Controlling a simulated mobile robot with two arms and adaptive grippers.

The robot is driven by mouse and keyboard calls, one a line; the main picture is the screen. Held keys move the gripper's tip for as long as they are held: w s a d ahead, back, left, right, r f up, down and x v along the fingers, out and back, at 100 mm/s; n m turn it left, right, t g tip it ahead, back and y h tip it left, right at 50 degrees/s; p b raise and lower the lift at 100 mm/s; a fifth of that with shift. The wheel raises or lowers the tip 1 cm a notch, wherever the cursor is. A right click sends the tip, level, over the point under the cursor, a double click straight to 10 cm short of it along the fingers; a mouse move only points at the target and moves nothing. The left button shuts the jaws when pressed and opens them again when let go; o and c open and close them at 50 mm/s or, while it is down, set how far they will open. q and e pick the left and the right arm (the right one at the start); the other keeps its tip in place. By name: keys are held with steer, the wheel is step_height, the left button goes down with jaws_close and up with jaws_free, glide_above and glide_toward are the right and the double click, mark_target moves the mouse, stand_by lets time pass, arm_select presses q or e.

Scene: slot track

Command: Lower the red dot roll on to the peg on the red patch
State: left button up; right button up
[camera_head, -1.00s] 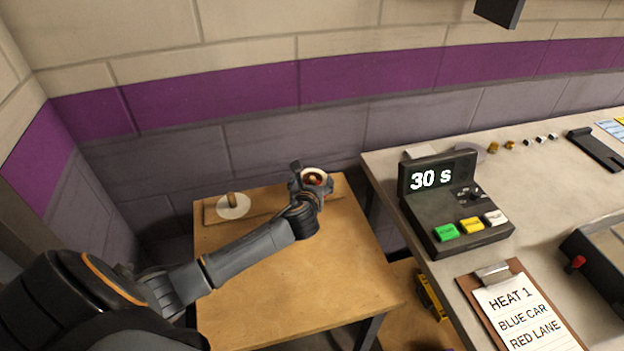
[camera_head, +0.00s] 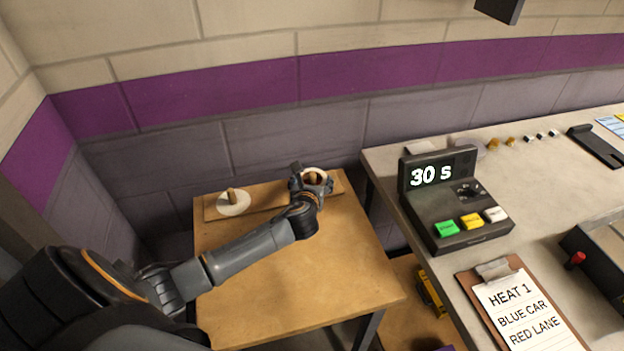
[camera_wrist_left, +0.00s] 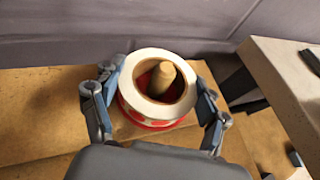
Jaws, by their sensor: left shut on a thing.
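The red dot roll (camera_wrist_left: 131,82) is a white ring with red dots on its side. It is around the wooden peg (camera_wrist_left: 160,78), whose top shows inside the hole in the left wrist view. Some red shows low inside the hole; the rest of the red patch is hidden. My left gripper (camera_head: 312,184) is shut on the roll, with a finger on each side. In the head view the roll (camera_head: 314,171) is at the right end of the wooden board. I cannot tell whether its underside touches the board. My right gripper is not in view.
A second peg (camera_head: 232,195) stands on a white disc (camera_head: 234,207) at the board's left end. The wooden table (camera_head: 280,280) is clear in front. A grey counter with a timer box (camera_head: 455,210) and a clipboard (camera_head: 520,310) stands to the right.

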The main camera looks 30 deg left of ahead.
arm_select(q)
steer(key=o, duration=1.2)
steer(key=v, duration=1.1)
steer(key=shift+s+d+r, duration=0.25)
steer(key=shift+s+r, duration=0.05)
steer(key=shift+s, duration=0.1)
